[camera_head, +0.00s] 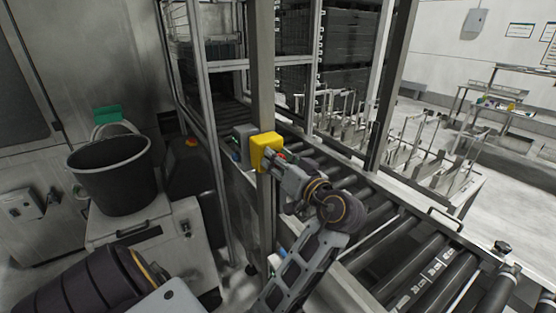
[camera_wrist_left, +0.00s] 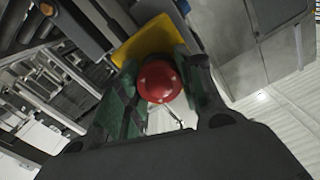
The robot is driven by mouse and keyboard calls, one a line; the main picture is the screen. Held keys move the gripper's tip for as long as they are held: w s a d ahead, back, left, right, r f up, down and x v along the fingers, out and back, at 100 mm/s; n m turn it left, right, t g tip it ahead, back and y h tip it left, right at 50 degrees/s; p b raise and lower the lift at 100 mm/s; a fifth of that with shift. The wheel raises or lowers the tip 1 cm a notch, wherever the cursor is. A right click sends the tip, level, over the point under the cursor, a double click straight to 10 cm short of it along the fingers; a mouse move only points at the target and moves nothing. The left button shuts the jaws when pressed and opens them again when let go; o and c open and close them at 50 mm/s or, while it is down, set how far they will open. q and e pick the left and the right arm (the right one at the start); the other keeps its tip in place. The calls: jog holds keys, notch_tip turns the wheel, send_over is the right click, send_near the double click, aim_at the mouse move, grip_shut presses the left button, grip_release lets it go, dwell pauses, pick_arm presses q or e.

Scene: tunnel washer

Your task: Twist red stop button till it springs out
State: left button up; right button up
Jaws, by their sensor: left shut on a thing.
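The red stop button (camera_wrist_left: 159,82) is a round, domed red cap with pale marks, seen in the left wrist view in front of its yellow box. In the head view the yellow box (camera_head: 262,142) is fixed to a grey post, and a small red part of the button (camera_head: 282,156) shows between the fingers. My left gripper (camera_head: 277,158) reaches the front of the box. In the wrist view its green-padded fingers (camera_wrist_left: 160,72) stand on either side of the button and are shut on it. The button's base is hidden.
The grey post (camera_head: 264,70) rises by the roller conveyor (camera_head: 410,255), which runs to the lower right. A grey box (camera_head: 240,142) sits just left of the yellow one. A black bucket (camera_head: 110,178) stands on a cabinet at left.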

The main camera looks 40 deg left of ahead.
pick_arm(q)
jog(key=shift+m+p, duration=1.2)
jog(key=shift+m, duration=1.6)
jog(key=shift+w, duration=0.1)
jog(key=o, duration=1)
jog(key=shift+o, duration=0.2)
jog(key=shift+n+b, duration=0.9)
jog(key=shift+n, duration=0.6)
jog(key=shift+n+b, duration=0.4)
jog(key=shift+n, duration=1)
jog(key=shift+n, duration=0.6)
